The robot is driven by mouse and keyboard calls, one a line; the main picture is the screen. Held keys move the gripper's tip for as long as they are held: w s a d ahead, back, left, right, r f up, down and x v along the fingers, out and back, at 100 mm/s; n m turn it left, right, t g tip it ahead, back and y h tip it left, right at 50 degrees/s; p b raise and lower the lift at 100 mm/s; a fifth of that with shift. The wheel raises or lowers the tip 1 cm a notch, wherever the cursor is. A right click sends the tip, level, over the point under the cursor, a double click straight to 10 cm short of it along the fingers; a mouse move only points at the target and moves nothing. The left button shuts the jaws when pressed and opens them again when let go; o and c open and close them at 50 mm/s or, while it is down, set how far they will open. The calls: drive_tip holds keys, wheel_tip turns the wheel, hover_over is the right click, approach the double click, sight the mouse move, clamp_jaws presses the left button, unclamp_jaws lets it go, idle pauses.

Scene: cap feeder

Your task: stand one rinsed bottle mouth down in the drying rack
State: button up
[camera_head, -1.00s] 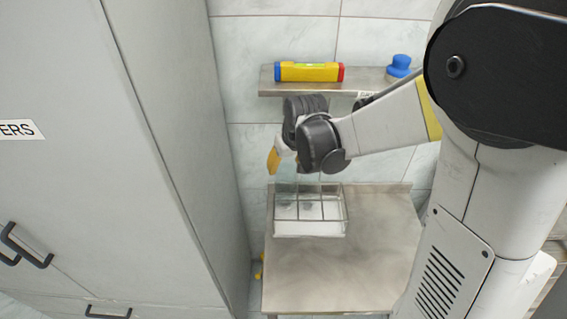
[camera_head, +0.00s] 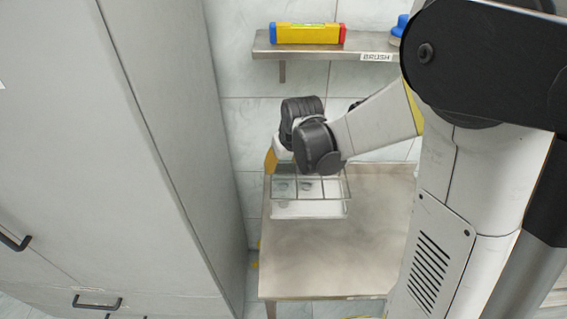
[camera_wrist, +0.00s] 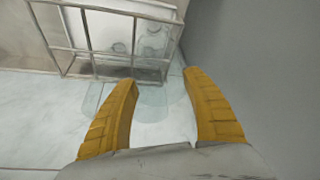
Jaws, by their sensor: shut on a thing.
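The drying rack (camera_head: 312,199) is a wire frame over a pale tray at the back left of the steel table. It also shows at the top of the wrist view (camera_wrist: 110,68). Clear bottle shapes show inside it in the wrist view, one of them a clear bottle (camera_wrist: 152,42). My gripper (camera_head: 270,161) is at the rack's back left corner. Its yellow fingers show in the wrist view (camera_wrist: 163,90), shut on a see-through bottle (camera_wrist: 155,113), faint and pale between them. I cannot tell which way its mouth points. My wrist hides part of the rack's back.
The steel table (camera_head: 330,258) is clear in front of the rack. A wall shelf (camera_head: 350,48) above holds a yellow case (camera_head: 306,33) and a blue object (camera_head: 399,26). A tall grey cabinet (camera_head: 165,150) stands close on the left.

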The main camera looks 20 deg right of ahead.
drive_tip(key=shift+f, duration=0.2)
drive_tip(key=shift+f+b, duration=0.35)
drive_tip(key=shift+b, duration=0.15)
drive_tip(key=o, duration=1)
